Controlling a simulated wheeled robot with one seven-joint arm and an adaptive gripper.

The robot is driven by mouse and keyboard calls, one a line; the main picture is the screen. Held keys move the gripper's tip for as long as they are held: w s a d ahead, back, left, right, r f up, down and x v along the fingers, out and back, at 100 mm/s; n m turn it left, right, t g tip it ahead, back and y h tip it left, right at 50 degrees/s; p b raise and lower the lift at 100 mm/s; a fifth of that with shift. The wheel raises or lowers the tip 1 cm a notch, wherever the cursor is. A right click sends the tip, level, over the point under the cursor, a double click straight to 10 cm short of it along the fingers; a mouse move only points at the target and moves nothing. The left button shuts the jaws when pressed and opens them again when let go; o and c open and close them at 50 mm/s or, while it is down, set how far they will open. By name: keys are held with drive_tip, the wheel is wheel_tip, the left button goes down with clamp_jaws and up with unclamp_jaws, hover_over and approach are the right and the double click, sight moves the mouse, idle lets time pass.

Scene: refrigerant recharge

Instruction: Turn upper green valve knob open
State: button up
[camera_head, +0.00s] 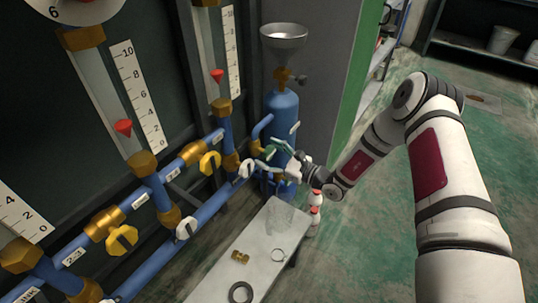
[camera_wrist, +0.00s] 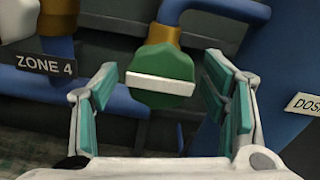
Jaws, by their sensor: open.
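The green valve knob (camera_wrist: 163,72) shows in the wrist view as a green disc with a white bar across its face. The bar lies nearly level, tilted slightly. A brass fitting and a blue pipe rise behind it. My gripper (camera_wrist: 160,84) is open, with one green-padded finger to the left of the knob and one to the right. Clear gaps show between each finger and the knob, so neither appears to touch it. In the head view my gripper (camera_head: 272,156) is in front of the blue cylinder (camera_head: 283,108), and I cannot make out the green knob there.
Blue pipes with yellow valve knobs (camera_head: 122,240) and white valve knobs (camera_head: 187,228) run along the left. A ZONE 4 label (camera_wrist: 47,64) is left of the fingers. A bench (camera_head: 215,278) with brass parts and rings stands below. Open green floor lies right.

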drive_tip(key=shift+a, duration=0.1)
drive_tip(key=c, duration=1.2)
drive_tip(key=shift+o, duration=0.2)
drive_tip(key=shift+n, duration=0.3)
drive_tip(key=n+p, duration=0.1)
drive_tip(key=n, duration=0.2)
drive_tip(key=shift+w+r+n, duration=0.1)
drive_tip(key=shift+n, duration=0.3)
drive_tip(key=n+p, duration=0.2)
drive_tip(key=n, duration=0.2)
drive_tip(key=shift+n, duration=0.3)
drive_tip(key=n+p, duration=0.3)
drive_tip(key=n, duration=0.2)
drive_tip(key=shift+r, duration=0.15)
drive_tip(key=shift+n+p, duration=1.05)
drive_tip(key=shift+n, duration=1.05)
